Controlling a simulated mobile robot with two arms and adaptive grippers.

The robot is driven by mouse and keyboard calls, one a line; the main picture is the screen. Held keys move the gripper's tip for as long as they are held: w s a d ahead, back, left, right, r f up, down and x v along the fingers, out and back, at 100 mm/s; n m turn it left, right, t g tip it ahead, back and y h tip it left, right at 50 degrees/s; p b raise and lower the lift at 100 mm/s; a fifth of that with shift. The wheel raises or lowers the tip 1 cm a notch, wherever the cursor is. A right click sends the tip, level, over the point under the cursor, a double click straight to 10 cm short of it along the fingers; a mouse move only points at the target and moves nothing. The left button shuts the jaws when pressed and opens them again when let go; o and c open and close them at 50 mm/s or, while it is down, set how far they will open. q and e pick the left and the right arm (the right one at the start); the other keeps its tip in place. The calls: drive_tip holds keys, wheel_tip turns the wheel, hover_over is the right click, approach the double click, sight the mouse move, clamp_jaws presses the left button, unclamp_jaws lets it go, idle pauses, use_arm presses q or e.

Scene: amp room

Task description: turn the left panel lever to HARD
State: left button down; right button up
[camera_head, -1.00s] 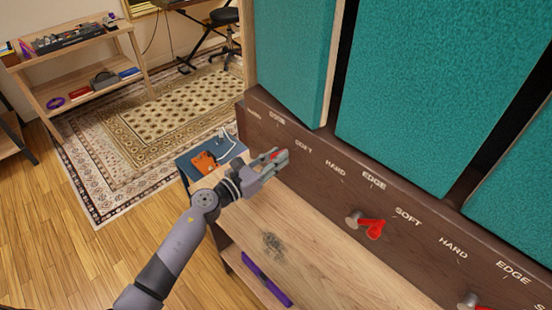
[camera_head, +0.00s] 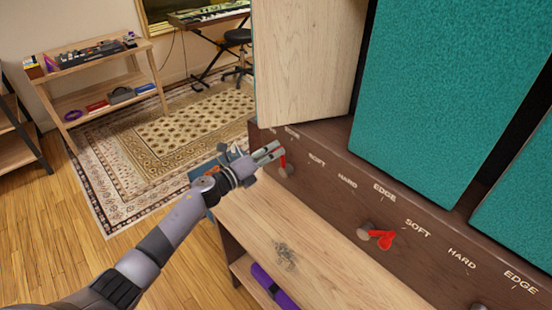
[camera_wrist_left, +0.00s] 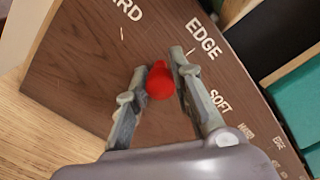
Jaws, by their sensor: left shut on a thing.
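The left panel lever has a red handle (camera_head: 282,159) on a round metal hub, at the left end of the dark brown panel (camera_head: 325,169). The handle stands roughly upward from its hub, on the side of the EDGE label (camera_head: 291,132); its exact setting is unclear. My left gripper (camera_head: 268,152) is shut on this handle. In the left wrist view the red handle (camera_wrist_left: 160,82) shows end-on between my gripper's fingers (camera_wrist_left: 163,68). HARD, EDGE and SOFT labels show around it there. My right gripper is not in view.
A middle lever with a red handle (camera_head: 382,238) points right on the same panel. Teal speaker panels (camera_head: 430,90) rise above. A wooden shelf (camera_head: 300,265) with a purple roll (camera_head: 272,287) lies below. Open floor and a rug (camera_head: 180,125) are to the left.

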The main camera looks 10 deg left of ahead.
use_arm(q)
drive_tip(key=shift+w+a+f+n+b, duration=0.25)
drive_tip(key=shift+w+a+f+n, duration=0.25)
drive_tip(key=shift+n, duration=0.55)
drive_tip(key=shift+w+a+f+n+b, duration=0.3)
drive_tip(key=shift+a+n, duration=0.25)
drive_tip(key=shift+n, duration=0.45)
drive_tip(key=shift+w+a+f+n+b, duration=0.2)
drive_tip(key=shift+w+a+f+n, duration=0.25)
drive_tip(key=shift+n, duration=0.6)
drive_tip(key=shift+s+a, duration=0.1)
drive_tip(key=shift+s, duration=0.05)
drive_tip(key=c, duration=1.8)
unclamp_jaws()
drive_tip(key=o, duration=0.4)
drive_tip(key=shift+a, duration=0.1)
